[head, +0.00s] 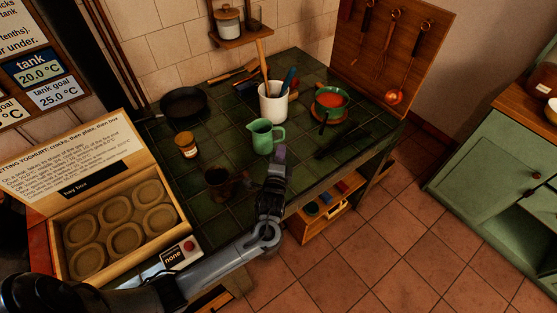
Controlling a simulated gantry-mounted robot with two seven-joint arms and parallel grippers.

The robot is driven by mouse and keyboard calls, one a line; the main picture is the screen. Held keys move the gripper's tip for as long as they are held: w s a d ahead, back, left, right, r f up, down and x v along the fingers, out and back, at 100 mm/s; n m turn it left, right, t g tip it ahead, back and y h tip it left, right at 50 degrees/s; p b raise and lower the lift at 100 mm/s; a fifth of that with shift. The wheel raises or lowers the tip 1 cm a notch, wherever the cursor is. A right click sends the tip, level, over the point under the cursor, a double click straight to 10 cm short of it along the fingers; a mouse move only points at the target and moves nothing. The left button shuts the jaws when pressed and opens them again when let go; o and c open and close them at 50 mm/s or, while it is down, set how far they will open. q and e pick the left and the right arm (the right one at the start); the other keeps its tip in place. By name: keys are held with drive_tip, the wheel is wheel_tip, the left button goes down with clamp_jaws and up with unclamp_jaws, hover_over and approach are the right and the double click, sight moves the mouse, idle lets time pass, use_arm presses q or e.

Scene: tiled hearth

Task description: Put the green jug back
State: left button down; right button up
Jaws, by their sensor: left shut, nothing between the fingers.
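The green jug (264,137) stands upright on the dark green tiled top (215,140), near its middle, in front of a white crock (272,103) that holds utensils. My left gripper (278,154) is just to the right of the jug and on its near side. Its fingers are shut and hold nothing. In this view it appears close to the jug, but I cannot tell whether it touches. My right gripper is not in view.
A brown pot (218,183) and a labelled jar (186,145) stand left of the jug. A black pan (183,103) is at the back left. A green pan with red contents (330,101) is at the right. A hay box (120,222) is front left.

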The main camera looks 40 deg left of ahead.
sight(269, 128)
use_arm(q)
drive_tip(key=w+a+b, duration=0.1)
drive_tip(key=w+a, duration=0.4)
drive_tip(key=a, duration=0.1)
drive_tip(key=shift+w+a, duration=0.2)
drive_tip(key=shift+a, duration=0.1)
drive_tip(key=a, duration=0.2)
drive_tip(key=w+a, duration=0.1)
drive_tip(key=a, duration=0.1)
drive_tip(key=shift+d, duration=0.15)
idle(0.4)
